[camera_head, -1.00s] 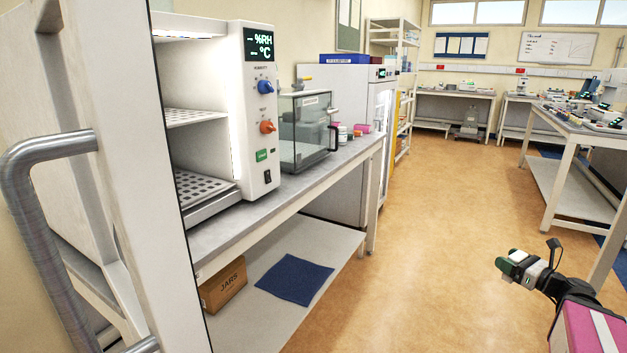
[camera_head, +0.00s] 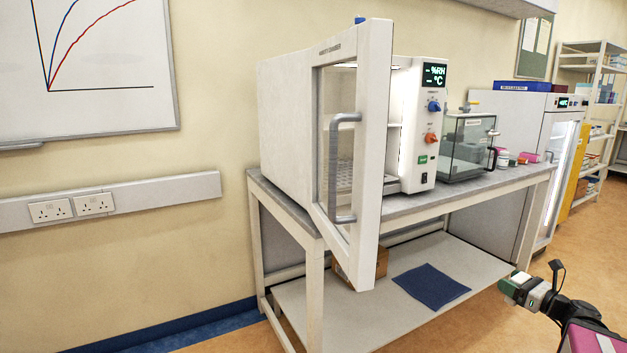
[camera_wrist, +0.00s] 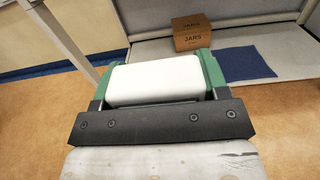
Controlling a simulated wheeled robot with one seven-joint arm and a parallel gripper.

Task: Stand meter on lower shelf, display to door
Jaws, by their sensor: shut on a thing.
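My gripper (camera_head: 526,290) is at the lower right of the head view, shut on the meter, well away from the cabinet. In the wrist view the meter (camera_wrist: 155,80) is a white rounded block between green side pieces; its display is not visible. The white climate cabinet (camera_head: 290,120) stands on the bench with its glazed door (camera_head: 350,245) swung open toward me. The lower perforated shelf (camera_head: 345,175) shows partly through the door glass; the door frame and handle hide much of the interior.
The bench (camera_head: 470,198) also carries a glass-sided box (camera_head: 465,148) and small jars. Its undershelf (camera_head: 490,262) holds a blue mat (camera_head: 430,286) and a JARS carton (camera_wrist: 190,36). A tall glass-door cabinet (camera_head: 562,165) stands beyond. The open door juts past the bench front.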

